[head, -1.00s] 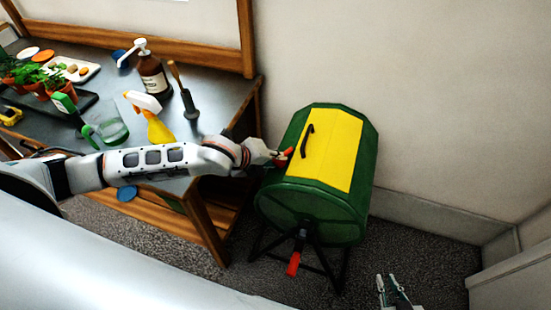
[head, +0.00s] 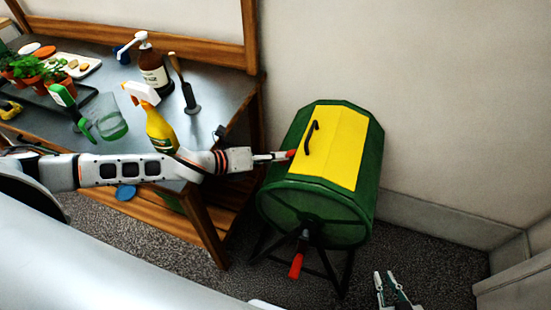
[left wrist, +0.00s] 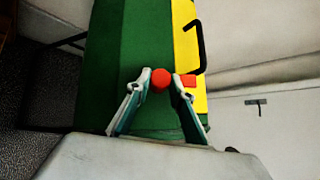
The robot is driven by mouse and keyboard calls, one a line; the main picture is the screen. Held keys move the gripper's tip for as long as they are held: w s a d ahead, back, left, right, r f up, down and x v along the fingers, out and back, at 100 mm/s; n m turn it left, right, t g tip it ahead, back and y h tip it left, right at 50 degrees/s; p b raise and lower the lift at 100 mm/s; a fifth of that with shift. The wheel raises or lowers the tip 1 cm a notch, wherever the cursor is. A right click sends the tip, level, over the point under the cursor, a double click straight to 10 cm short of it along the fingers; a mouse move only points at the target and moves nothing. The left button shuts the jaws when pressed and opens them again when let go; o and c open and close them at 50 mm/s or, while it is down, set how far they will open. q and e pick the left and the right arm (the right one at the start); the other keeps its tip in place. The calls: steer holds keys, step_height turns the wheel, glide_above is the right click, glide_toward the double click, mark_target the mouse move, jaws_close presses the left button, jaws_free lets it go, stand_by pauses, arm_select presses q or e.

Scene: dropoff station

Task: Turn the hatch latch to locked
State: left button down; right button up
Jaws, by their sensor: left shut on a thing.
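The composter drum (head: 318,222) is green with a yellow hatch (head: 338,150) and a black curved handle (head: 311,138). The small red latch (head: 291,153) is at the hatch's left edge, largely hidden by my gripper. My left gripper (head: 284,156) reaches it from the left and is shut on it. In the left wrist view, the fingers (left wrist: 161,88) flank the latch's round red knob (left wrist: 161,80), and another red part (left wrist: 188,80) lies against the yellow hatch (left wrist: 186,45). My right gripper (head: 385,276) is low at the right, fingers apart and empty, away from the drum.
A workbench (head: 215,85) at left holds a yellow spray bottle (head: 158,130), a brown pump bottle (head: 153,70), a dibber-like tool (head: 186,95) and plants. A red crank grip (head: 296,265) hangs at the drum's front. The wall is close behind; carpet is clear at right.

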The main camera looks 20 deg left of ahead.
arm_select(q)
steer(key=shift+s+d, duration=0.1)
stand_by(0.3)
steer(key=c, duration=1.8)
jaws_free()
steer(key=shift+o, duration=0.2)
steer(key=shift+a, duration=0.25)
steer(key=v, duration=1.1)
steer(key=shift+s, duration=0.25)
steer(key=shift+a+r, duration=0.15)
